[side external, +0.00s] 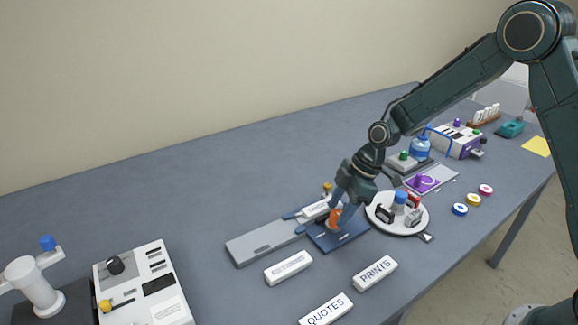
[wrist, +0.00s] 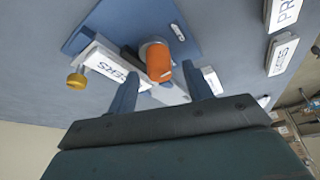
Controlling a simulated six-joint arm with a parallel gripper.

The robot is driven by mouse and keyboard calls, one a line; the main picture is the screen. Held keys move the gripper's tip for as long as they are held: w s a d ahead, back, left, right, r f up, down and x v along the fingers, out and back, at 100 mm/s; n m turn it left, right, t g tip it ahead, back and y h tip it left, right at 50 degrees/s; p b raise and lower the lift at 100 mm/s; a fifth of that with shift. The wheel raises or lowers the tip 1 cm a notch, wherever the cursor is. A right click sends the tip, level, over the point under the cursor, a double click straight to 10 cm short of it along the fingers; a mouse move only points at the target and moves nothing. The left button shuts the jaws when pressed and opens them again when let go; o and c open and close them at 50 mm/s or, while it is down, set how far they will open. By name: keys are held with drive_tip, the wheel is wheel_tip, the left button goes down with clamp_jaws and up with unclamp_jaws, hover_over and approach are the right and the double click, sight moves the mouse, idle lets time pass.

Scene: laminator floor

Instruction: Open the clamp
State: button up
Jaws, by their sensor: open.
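An orange knob or handle (wrist: 160,63), which looks like the clamp's handle, stands on a dark blue plate (wrist: 117,24) in the wrist view. In the side external view the orange handle (side external: 335,216) shows partly behind my fingers, above the blue plate (side external: 345,236). My gripper (wrist: 158,78) is open, with one blue finger on each side of the orange handle. Contact with it cannot be told. In the side external view my gripper (side external: 341,207) points down at the plate. The rest of the clamp is largely hidden by my fingers.
A white labelled block (wrist: 107,64) and a yellow knob (wrist: 76,82) lie close to one finger. A grey board (side external: 262,243) adjoins the blue plate. A round white tray (side external: 412,226) with small items stands close at right. Label blocks (side external: 375,272) lie in front.

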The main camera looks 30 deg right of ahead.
drive_tip(key=shift+x, duration=1)
drive_tip(key=shift+c, duration=0.2)
drive_tip(key=c, duration=0.9)
drive_tip(key=shift+c, duration=0.2)
